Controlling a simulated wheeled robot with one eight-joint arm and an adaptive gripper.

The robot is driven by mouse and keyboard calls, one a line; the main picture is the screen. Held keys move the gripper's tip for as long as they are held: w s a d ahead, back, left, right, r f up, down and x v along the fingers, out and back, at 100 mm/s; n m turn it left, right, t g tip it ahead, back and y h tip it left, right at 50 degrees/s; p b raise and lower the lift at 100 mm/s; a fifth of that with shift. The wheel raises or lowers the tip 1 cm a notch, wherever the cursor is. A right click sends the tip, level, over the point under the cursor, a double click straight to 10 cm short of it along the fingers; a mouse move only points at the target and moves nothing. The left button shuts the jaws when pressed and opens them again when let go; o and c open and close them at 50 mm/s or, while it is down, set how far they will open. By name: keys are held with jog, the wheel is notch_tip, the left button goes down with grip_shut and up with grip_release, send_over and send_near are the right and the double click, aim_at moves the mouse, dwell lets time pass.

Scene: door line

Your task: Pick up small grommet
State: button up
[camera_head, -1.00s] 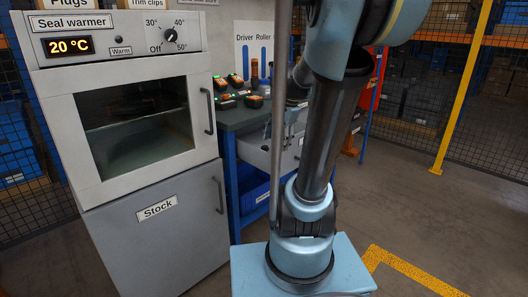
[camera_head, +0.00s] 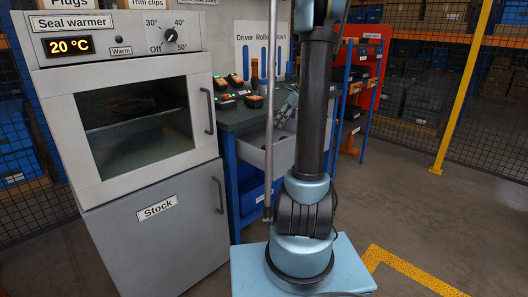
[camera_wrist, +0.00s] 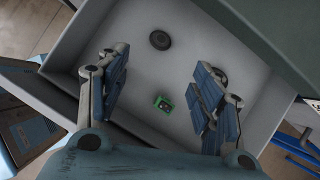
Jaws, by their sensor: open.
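In the wrist view, a dark round grommet (camera_wrist: 160,40) lies flat on the floor of an open grey drawer (camera_wrist: 130,125), beyond my fingertips. A second dark round piece (camera_wrist: 221,74) shows partly behind the right finger; I cannot tell which of the two is the small one. My gripper (camera_wrist: 162,83) is open and empty above the drawer, its fingers wide apart. In the head view the drawer (camera_head: 283,153) stands out from the workbench, and my gripper (camera_head: 287,108) is partly hidden by my arm.
A small green and black item (camera_wrist: 164,104) lies on the drawer floor between the finger lines. The drawer walls and the worktop edge (camera_wrist: 270,45) are close. The seal warmer (camera_head: 125,110) stands at left, above the stock cabinet (camera_head: 160,235). Tools lie on the bench (camera_head: 238,117).

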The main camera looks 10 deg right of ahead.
send_over(265, 146)
jog(key=s+d, duration=0.2)
jog(key=f, duration=1)
jog(key=shift+d, duration=0.2)
jog(key=shift+d+x, duration=0.2)
jog(key=shift+x, duration=2.55)
jog(key=shift+f, duration=0.1)
jog(key=c, duration=0.7)
